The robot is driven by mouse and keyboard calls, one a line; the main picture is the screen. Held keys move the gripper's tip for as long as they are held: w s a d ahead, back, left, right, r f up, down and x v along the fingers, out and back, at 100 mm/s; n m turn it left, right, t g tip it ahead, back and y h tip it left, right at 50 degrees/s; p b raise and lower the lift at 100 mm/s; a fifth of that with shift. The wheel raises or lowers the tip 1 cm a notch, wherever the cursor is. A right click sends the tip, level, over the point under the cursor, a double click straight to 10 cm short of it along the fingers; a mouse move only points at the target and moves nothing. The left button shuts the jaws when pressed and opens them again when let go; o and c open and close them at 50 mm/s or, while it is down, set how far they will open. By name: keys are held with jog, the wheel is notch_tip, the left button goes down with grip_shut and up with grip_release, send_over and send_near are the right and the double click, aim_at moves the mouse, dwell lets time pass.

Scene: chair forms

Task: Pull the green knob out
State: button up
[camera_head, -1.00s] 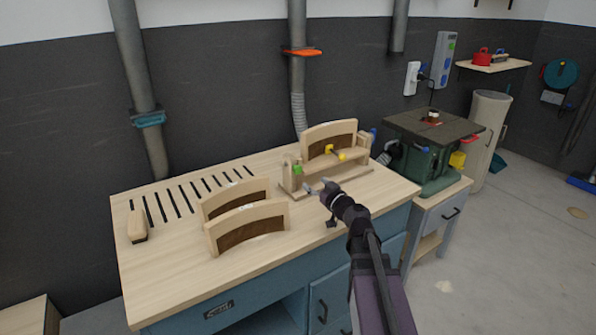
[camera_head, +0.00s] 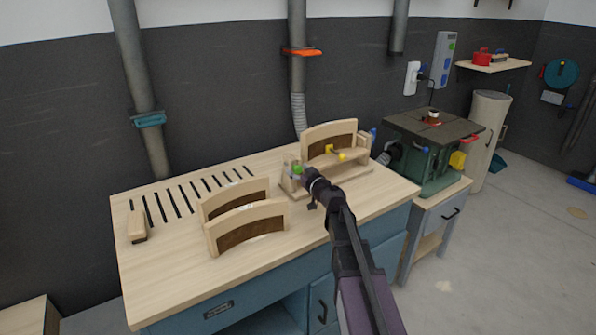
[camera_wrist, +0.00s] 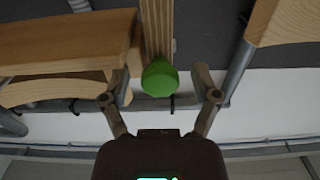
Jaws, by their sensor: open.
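The green knob (camera_wrist: 159,78) sits on a wooden upright in the wrist view, between the fingers of my open gripper (camera_wrist: 160,88). I see space between the knob and each finger, so neither appears to touch it. In the head view the green knob (camera_head: 297,169) shows just past the end of my gripper (camera_head: 301,175), at the left end of a wooden jig (camera_head: 350,166). The fingertips are mostly hidden there. A yellow knob (camera_head: 342,156) is on the same jig, to the right.
Two curved wooden chair forms (camera_head: 247,222) stand on the workbench (camera_head: 165,275) left of my arm. A small wooden block (camera_head: 138,226) lies near the slots at the far left. A green machine (camera_head: 425,155) stands to the right. The bench front is clear.

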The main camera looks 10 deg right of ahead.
grip_shut()
jog(key=shift+v, duration=1.35)
grip_release()
jog(key=shift+s, duration=0.1)
jog(key=v, duration=1.2)
